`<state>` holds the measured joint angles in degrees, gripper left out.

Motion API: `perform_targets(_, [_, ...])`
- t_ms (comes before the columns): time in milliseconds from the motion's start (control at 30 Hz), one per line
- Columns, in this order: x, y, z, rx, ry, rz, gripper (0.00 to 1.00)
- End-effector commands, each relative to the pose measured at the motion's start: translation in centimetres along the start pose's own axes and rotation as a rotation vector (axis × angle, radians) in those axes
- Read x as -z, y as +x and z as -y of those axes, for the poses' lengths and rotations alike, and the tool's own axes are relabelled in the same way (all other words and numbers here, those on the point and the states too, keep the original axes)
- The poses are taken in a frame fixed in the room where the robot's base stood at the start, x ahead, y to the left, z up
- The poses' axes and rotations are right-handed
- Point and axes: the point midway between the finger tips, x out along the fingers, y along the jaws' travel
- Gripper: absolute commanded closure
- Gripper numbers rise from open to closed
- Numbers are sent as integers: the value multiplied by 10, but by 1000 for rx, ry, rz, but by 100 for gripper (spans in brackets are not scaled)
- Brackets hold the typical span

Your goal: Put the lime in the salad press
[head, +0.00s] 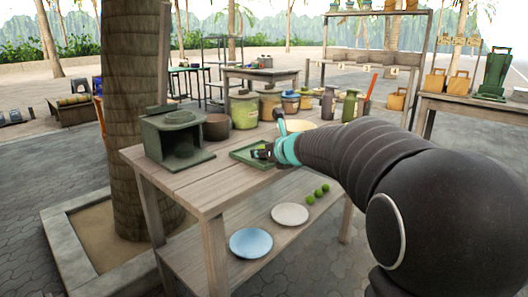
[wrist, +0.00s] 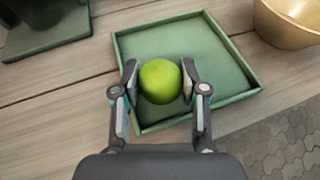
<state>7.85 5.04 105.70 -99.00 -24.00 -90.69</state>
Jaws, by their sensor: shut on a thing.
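A bright green lime (wrist: 160,81) is between the two fingers of my gripper (wrist: 159,88) in the wrist view. The fingers touch it on both sides, so the gripper is shut on it. The lime is over a square green tray (wrist: 222,58) on the table; I cannot tell whether it still touches the tray. In the head view my gripper (head: 262,153) is at the tray (head: 240,156), and the lime is hardly visible. A dark green, boxy device with a round middle (head: 178,140) stands left of the tray; it may be the salad press, but I cannot tell surely.
The wooden table (head: 215,190) also holds a brown pot (head: 216,127), several jars (head: 244,110) and a pale bowl (wrist: 290,20) right of the tray. Its lower shelf has a blue plate (head: 251,243), a white plate (head: 290,215) and several green fruits (head: 318,193). A tree trunk stands at left.

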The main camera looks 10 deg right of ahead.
Motion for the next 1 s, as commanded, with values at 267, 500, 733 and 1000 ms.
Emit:
perform_targets(267, [4,2,0,0,0,0,32])
perform_targets(500, [4,2,0,-1,0,-1,32])
perform_targets(733, [3,-3,0,-1,0,0,32])
perform_targets(1000, [4,-45,2,2,0,2,32])
